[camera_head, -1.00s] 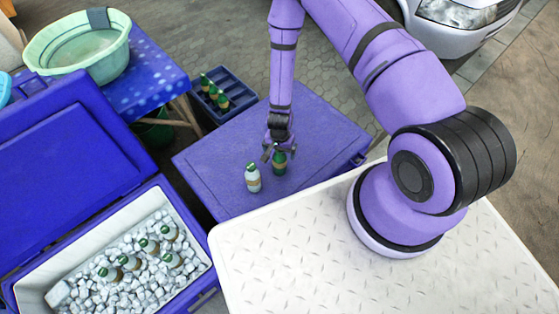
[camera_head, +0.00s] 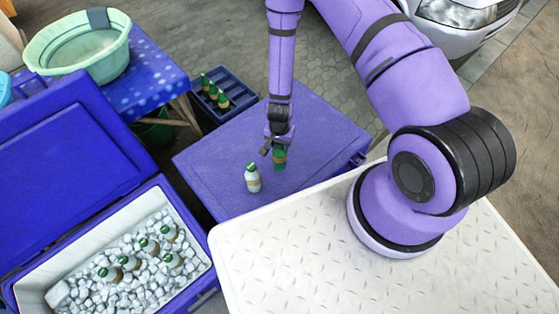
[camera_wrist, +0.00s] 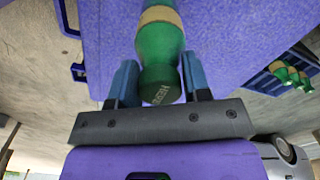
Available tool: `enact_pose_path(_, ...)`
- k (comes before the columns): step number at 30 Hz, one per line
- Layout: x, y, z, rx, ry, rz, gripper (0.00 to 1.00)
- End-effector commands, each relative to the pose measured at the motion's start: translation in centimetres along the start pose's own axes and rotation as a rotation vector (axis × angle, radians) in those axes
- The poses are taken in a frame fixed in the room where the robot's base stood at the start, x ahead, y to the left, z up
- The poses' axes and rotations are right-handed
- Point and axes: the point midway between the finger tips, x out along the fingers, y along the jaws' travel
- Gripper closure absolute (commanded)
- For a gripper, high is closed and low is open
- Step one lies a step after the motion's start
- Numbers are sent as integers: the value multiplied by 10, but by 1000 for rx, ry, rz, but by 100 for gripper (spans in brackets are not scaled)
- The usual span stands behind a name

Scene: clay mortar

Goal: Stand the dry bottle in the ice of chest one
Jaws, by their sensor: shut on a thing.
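A green bottle (camera_head: 279,161) with a tan label is held upright in my gripper (camera_head: 278,148), over the closed blue chest lid. The wrist view shows the green bottle (camera_wrist: 158,50) between the two blue fingers of my gripper (camera_wrist: 157,76). Its surface looks clear of frost. A pale, frosted-looking bottle (camera_head: 252,178) with a green cap stands just left of it on the lid. An open blue chest (camera_head: 203,250) at lower left holds white ice (camera_head: 135,290) with several bottles standing in it. No chest number is readable.
The closed blue chest (camera_head: 215,170) has bare lid space around the bottles. The open chest's raised lid (camera_head: 60,170) stands at left. A blue crate (camera_head: 235,88) with green bottles and a table with a green basin (camera_head: 85,55) are behind. A car (camera_head: 465,20) is at top right.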

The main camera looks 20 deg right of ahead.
Motion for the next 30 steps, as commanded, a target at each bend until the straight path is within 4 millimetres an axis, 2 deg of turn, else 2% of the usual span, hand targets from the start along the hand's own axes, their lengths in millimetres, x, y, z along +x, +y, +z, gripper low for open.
enact_pose_path(30,-104,0,0,-1,3,0,80)
